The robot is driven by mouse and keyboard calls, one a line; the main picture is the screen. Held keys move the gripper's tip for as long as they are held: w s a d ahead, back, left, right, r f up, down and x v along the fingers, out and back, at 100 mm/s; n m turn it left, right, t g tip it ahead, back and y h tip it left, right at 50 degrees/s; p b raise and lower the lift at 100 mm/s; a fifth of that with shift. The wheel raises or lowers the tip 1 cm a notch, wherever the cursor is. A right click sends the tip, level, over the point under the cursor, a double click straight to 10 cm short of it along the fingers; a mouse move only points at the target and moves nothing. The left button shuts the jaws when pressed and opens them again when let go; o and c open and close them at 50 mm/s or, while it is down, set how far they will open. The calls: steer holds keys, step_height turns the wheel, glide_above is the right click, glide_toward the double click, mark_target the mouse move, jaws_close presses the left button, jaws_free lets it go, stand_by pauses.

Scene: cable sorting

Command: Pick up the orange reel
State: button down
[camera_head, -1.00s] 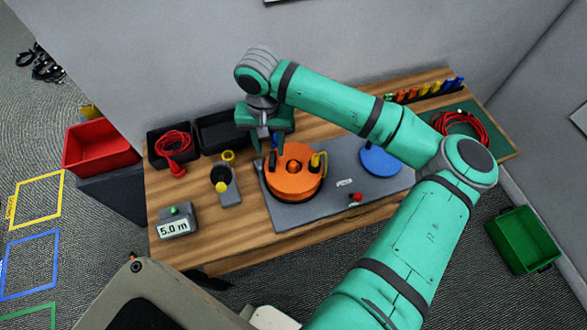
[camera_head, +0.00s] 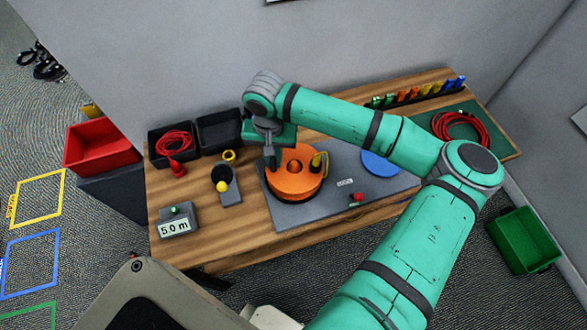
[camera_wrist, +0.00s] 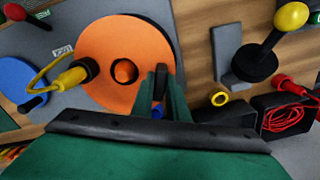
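The orange reel (camera_head: 296,184) lies flat on the grey plate, with a round hub at its centre and a yellow-and-black cable plug at its right edge. In the wrist view the reel (camera_wrist: 105,48) fills the upper middle. My gripper (camera_head: 272,164) is down at the reel's left rear rim. In the wrist view its two green fingers (camera_wrist: 160,84) are close together, one on each side of an upright black handle at the rim. They look shut on this handle. The fingers hide the handle's lower part and some of the rim. The reel appears to rest on the plate.
A blue disc (camera_head: 378,164) sits right of the reel, partly behind my arm. Left are a yellow-knobbed stand (camera_head: 222,186), a length display (camera_head: 174,226) and black bins, one holding red cable (camera_head: 174,142). A coiled red cable (camera_head: 460,128) lies at the right.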

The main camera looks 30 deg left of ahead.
steer(key=shift+r, duration=0.15)
step_height(320, 180, up, 10)
steer(key=shift+f, duration=0.1)
stand_by(0.6)
stand_by(0.6)
